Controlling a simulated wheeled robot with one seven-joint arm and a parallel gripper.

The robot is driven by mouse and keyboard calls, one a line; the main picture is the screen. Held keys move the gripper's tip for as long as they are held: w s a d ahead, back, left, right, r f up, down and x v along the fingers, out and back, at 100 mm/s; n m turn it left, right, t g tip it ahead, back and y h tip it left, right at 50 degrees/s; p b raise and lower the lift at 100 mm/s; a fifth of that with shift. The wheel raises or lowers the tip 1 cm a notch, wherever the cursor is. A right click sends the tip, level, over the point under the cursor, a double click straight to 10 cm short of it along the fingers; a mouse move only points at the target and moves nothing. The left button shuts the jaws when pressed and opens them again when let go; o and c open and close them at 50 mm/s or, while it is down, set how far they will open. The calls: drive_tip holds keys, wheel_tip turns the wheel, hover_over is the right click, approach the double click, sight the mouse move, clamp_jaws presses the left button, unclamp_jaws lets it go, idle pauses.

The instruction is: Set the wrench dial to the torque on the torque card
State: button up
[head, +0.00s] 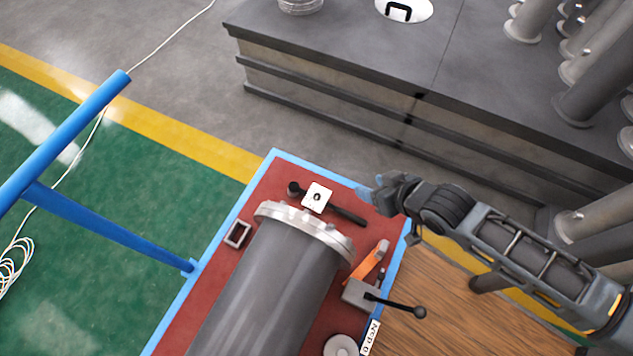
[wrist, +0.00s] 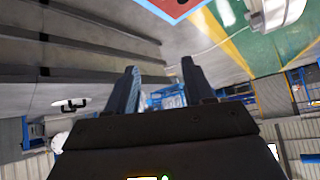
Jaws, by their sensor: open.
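A black wrench-like tool (head: 348,215) lies on the red cart top behind the flanged shell. A white square plate with a dark centre (head: 317,197) sits on it, probably the dial; its setting is too small to read. My gripper (head: 370,194) is above the cart's far right corner, to the right of the tool and apart from it. In the wrist view my gripper (wrist: 162,88) has its fingers spread with nothing between them. A white label with dark letters (head: 371,338) is at the cart's right edge; I cannot tell whether it is the torque card.
The grey flanged shell (head: 270,290) fills the cart's middle. An orange piece (head: 371,261) and a grey block with a black lever (head: 361,295) stand to its right. A small framed box (head: 237,234) lies left. A blue rail (head: 70,130) and dark plinth (head: 400,120) flank the cart.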

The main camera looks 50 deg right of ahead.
drive_tip(key=w+d+f+m+g+b, duration=0.35)
drive_tip(key=w+f, duration=0.35)
drive_tip(key=f, duration=0.5)
drive_tip(key=m+g+y+b, duration=0.3)
drive_tip(key=m+b, duration=0.1)
drive_tip(key=m, duration=0.1)
approach(318, 195)
drive_tip(key=shift+n, duration=0.25)
drive_tip(key=shift+w+a+f+b, duration=0.15)
drive_tip(key=shift+f+b, duration=0.35)
drive_tip(key=shift+f, duration=0.9)
drive_tip(key=shift+w+a+f+b, duration=0.1)
drive_tip(key=shift+w+f+b, duration=0.3)
drive_tip(key=shift+f, duration=1.05)
drive_tip(key=shift+w+a+f+b, duration=0.1)
drive_tip(key=shift+f+b, duration=0.5)
drive_tip(key=shift+f, duration=0.8)
drive_tip(key=shift+c, duration=0.2)
clamp_jaws()
